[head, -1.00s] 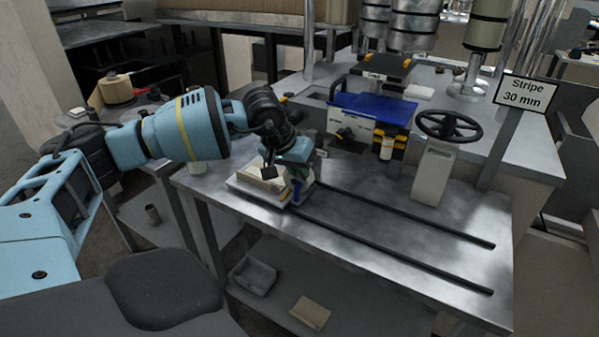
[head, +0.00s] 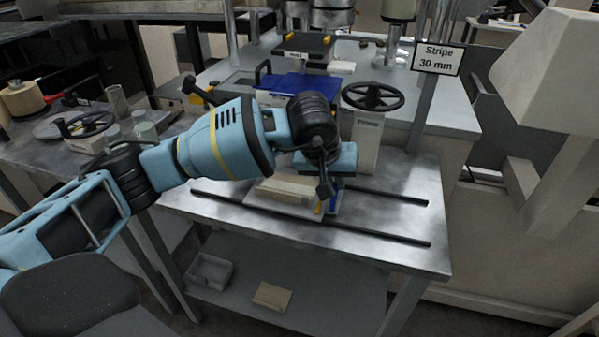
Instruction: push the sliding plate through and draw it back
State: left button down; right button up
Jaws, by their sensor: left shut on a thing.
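The sliding plate (head: 272,207) is a pale flat plate with a tan block (head: 284,190) on it. It sits about midway along two dark rails (head: 390,239) on the metal table, with bare rail showing on both sides. My left gripper (head: 325,193) comes down at the right part of the plate, beside small blue and yellow parts. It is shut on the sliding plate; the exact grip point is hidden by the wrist. My right gripper is not in view.
A post with a black handwheel (head: 373,97) stands behind the rails. A blue panel (head: 303,87) lies behind my arm, and a sign reading "Stripe 30 mm" (head: 438,59) stands at the right. The rails right of the plate are clear. A grey bin (head: 210,271) sits on the lower shelf.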

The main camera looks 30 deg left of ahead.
pick_arm(q)
jog(key=d, duration=0.2)
jog(key=w+d, duration=0.1)
jog(key=d, duration=0.3)
jog(key=shift+w+d, duration=0.3)
jog(key=shift+d+r, duration=0.1)
jog(key=c, duration=1.5)
grip_release()
jog(key=shift+w+d, duration=0.1)
jog(key=shift+d, duration=0.05)
jog(key=shift+o, duration=0.2)
jog(key=v, duration=0.7)
jog(key=shift+s+r, duration=0.3)
jog(key=shift+f, duration=0.1)
